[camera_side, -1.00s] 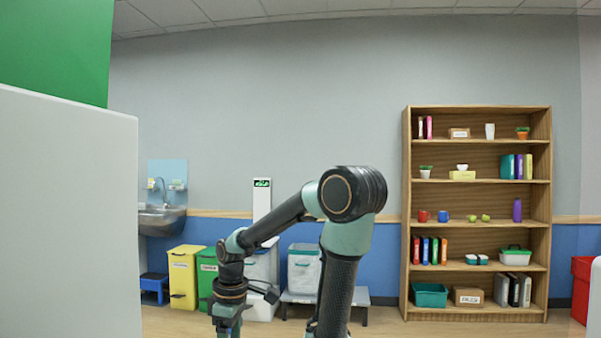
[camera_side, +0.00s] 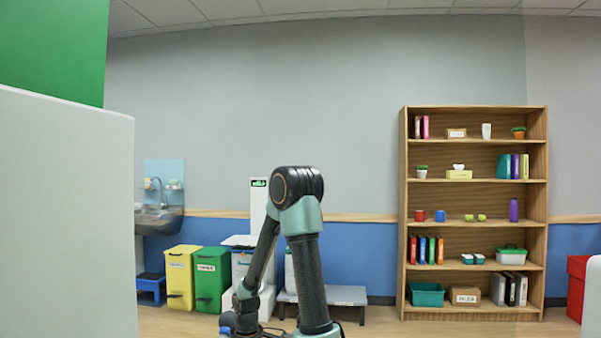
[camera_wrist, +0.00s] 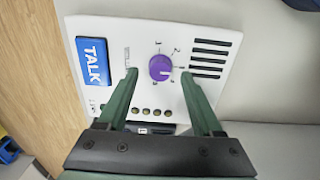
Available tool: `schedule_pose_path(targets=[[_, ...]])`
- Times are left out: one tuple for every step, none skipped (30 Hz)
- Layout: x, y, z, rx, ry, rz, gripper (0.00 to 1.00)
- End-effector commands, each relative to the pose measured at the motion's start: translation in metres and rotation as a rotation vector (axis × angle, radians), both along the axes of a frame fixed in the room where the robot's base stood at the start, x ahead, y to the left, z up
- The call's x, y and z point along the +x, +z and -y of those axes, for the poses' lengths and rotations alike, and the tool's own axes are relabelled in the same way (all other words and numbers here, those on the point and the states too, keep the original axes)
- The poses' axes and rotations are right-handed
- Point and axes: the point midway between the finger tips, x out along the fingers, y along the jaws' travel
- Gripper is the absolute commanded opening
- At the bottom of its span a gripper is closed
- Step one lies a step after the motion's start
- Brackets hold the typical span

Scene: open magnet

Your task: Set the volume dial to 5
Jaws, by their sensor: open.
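The purple volume dial (camera_wrist: 160,68) sits on a white panel (camera_wrist: 143,33) in the wrist view. Small numbers ring the dial; most are too small to read surely. A light mark shows near its lower right side, but I cannot tell exactly which number it points to. My gripper (camera_wrist: 159,74) is open, with one green finger on the left of the dial and one on the right. A gap shows between each fingertip and the dial; their depth is unclear.
On the panel are a blue TALK button (camera_wrist: 93,62), dark speaker slots (camera_wrist: 209,58) and a row of small round buttons (camera_wrist: 147,111). Wood (camera_wrist: 40,70) lies left of it. In the side view, bins (camera_side: 212,280) and a bookshelf (camera_side: 475,210) stand behind.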

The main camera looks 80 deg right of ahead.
Motion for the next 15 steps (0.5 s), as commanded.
schedule_pose_path(targets=[[0.0,-0.006,0.0,0.003,0.0,-0.002,0.67],[0.0,-0.008,0.0,0.003,0.0,-0.002,0.67],[0.0,-0.011,0.0,0.002,0.0,-0.002,0.67],[0.0,-0.013,0.0,0.001,0.0,-0.001,0.67],[0.0,-0.015,0.0,0.001,0.0,-0.001,0.67],[0.0,-0.016,0.0,0.001,0.0,-0.001,0.67],[0.0,-0.017,0.0,0.001,0.0,-0.001,0.67],[0.0,-0.018,0.0,0.0,0.0,0.0,0.67],[0.0,-0.019,0.0,0.0,0.0,0.0,0.67],[0.0,-0.019,0.0,-0.001,0.0,0.001,0.67],[0.0,-0.019,0.0,-0.001,0.0,0.001,0.67],[0.0,-0.019,0.0,-0.001,0.0,0.001,0.67],[0.0,-0.019,0.0,-0.001,0.0,0.001,0.67],[0.0,-0.019,0.0,-0.001,0.0,0.001,0.67],[0.0,-0.019,0.001,-0.001,0.0,0.001,0.67]])
